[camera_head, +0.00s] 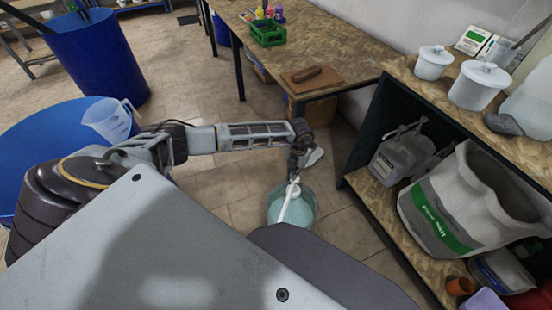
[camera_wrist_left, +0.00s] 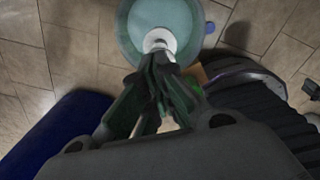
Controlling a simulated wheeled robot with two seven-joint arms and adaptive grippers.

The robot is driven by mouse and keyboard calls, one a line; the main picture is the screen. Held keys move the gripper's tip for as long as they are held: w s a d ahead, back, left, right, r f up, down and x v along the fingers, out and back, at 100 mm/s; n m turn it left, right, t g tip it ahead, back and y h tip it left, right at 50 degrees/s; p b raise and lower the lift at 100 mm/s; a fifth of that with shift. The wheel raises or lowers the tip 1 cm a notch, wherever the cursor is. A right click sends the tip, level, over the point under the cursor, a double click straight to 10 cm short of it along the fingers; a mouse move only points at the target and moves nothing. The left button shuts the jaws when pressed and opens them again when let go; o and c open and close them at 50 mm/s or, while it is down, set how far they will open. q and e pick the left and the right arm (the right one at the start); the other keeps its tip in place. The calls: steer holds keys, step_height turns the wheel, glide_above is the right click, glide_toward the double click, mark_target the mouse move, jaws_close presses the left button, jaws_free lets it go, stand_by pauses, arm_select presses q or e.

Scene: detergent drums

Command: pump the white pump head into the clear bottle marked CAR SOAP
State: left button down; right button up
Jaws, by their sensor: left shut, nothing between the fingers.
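The white pump head (camera_head: 293,189) sits on a round drum (camera_head: 309,213) of pale teal liquid on the floor, its long white spout pointing towards me. In the left wrist view the white pump head (camera_wrist_left: 160,40) stands over the teal drum (camera_wrist_left: 128,28). My left gripper (camera_head: 295,174) is shut and empty, its fingertips at the pump head; in the wrist view its fingertips (camera_wrist_left: 152,66) overlap the pump's near edge. I cannot tell whether they press on it. I cannot make out a bottle marked CAR SOAP. My right gripper is not in view.
A shelf unit (camera_head: 372,192) with white tubs stands right. A workbench (camera_head: 340,62) is behind. Tiled floor (camera_head: 345,225) is free between drum and shelf.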

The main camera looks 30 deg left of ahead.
arm_select(q)
steer(key=shift+f, duration=0.2)
steer(key=shift+f+b, duration=2.15)
steer(key=shift+f, duration=0.75)
steer(key=shift+r+p, duration=2.5)
steer(key=shift+r, duration=0.65)
steer(key=shift+f, duration=0.2)
